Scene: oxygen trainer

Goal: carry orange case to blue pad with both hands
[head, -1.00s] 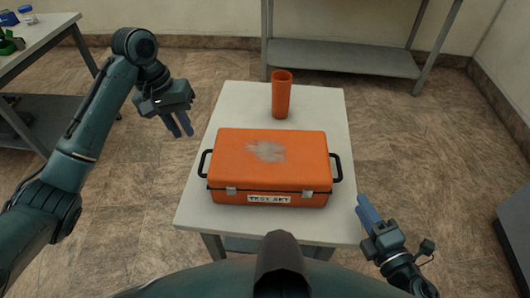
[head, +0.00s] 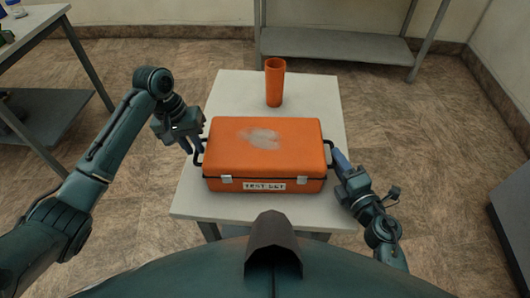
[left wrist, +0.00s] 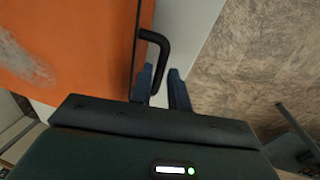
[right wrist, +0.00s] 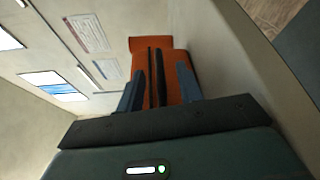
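The orange case (head: 290,155) lies flat and closed on a small light table, with two latches and a "TEST SET" label on its front. My left gripper (head: 193,146) is at its left black handle (head: 199,151). In the left wrist view the handle (left wrist: 158,42) reaches between the two spread fingers. My right gripper (head: 341,160) is at the case's right side. In the right wrist view its spread fingers (right wrist: 160,78) straddle the line of the dark handle (right wrist: 158,72), with the orange case behind. Contact is unclear on both sides. No blue pad is in view.
An orange cup (head: 275,85) stands on the light table (head: 235,95) behind the case. A grey shelf (head: 335,45) stands against the back wall. Another table (head: 35,30) is at the left. The floor (head: 430,130) to the right is open.

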